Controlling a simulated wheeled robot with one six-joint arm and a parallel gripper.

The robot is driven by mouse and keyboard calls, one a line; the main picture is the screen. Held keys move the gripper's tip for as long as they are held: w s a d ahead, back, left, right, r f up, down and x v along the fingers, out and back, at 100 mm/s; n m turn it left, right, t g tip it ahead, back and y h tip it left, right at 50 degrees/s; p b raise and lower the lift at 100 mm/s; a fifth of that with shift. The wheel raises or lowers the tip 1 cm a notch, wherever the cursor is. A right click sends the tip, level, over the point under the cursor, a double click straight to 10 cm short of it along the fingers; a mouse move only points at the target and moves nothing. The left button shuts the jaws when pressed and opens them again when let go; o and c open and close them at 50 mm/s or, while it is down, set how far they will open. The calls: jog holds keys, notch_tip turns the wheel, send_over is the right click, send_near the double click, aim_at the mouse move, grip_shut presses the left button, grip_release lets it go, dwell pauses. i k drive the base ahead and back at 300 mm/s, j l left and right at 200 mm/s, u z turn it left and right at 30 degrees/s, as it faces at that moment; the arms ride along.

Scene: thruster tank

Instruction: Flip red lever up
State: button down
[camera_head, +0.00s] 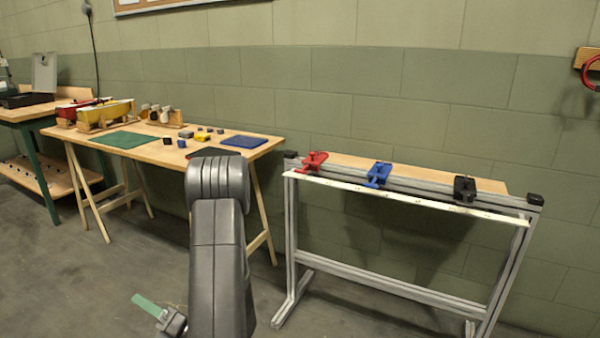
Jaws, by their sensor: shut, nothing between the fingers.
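The red lever (312,161) is on the left end of the metal rail stand. Its handle lies low and points toward the front edge; its exact angle is too small to tell. A blue lever (379,174) is mid-rail and a black lever (465,188) is toward the right end. My gripper (145,301) shows at the bottom left as a grey block with a slim green end, shut and empty. It is low, left of my arm and well apart from the red lever.
The stand (405,284) has a pale strip (420,201) along its front. A wooden table (265,146) on the left holds a blue mat (244,142), a green mat (124,140) and small blocks. A green-legged bench stands farther left. Open floor lies before the stand.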

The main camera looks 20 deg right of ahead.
aim_at(302, 171)
jog(key=i+l, duration=0.25)
jog(key=i, duration=0.2)
jog(key=i+l, duration=0.3)
jog(key=i, duration=0.2)
jog(key=z, duration=1.7)
